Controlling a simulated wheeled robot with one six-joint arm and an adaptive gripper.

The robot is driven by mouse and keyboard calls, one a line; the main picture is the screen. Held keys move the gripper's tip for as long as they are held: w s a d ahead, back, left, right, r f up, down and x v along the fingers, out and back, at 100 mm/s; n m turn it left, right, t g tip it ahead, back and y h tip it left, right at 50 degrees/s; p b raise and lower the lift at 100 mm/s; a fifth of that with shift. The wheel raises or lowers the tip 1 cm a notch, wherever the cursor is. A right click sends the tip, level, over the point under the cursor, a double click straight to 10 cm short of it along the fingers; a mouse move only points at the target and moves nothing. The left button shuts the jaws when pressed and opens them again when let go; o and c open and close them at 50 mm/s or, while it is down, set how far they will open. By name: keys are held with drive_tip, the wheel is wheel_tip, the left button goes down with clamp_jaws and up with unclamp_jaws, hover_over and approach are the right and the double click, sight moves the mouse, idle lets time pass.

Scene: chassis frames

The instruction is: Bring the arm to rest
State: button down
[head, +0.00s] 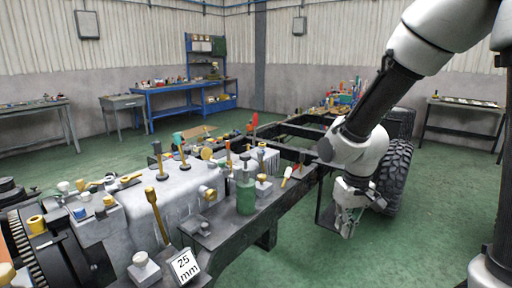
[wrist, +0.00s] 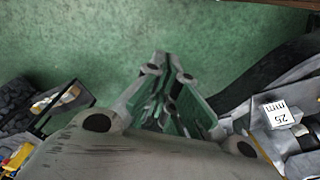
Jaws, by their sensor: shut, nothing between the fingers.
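My gripper (head: 347,222) hangs from my white and black arm at the right in the head view, pointing down beside the chassis frame (head: 232,222). In the wrist view my gripper (wrist: 166,62) points over the green floor, its fingers together and nothing between them. It is apart from the frame's side rail, and no object is in its grasp.
A grey engine block (head: 175,200) with several tools and parts on top fills the left. A "25 mm" block (head: 184,265) sits at the front rail. A black tyre (head: 396,175) stands behind my gripper. A blue workbench (head: 165,98) is at the back. Green floor is free at right.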

drive_tip(key=s+d+r+m+t, duration=0.1)
drive_tip(key=s+d+r, duration=0.5)
drive_tip(key=s+r, duration=0.1)
drive_tip(key=s+d+r+m+t, duration=0.1)
drive_tip(key=s+d+r+t, duration=0.1)
drive_tip(key=s+d+r, duration=0.5)
wheel_tip(320, 180, up, 4)
drive_tip(key=shift+s+f+m+t, duration=0.25)
drive_tip(key=shift+s+m+t, duration=0.05)
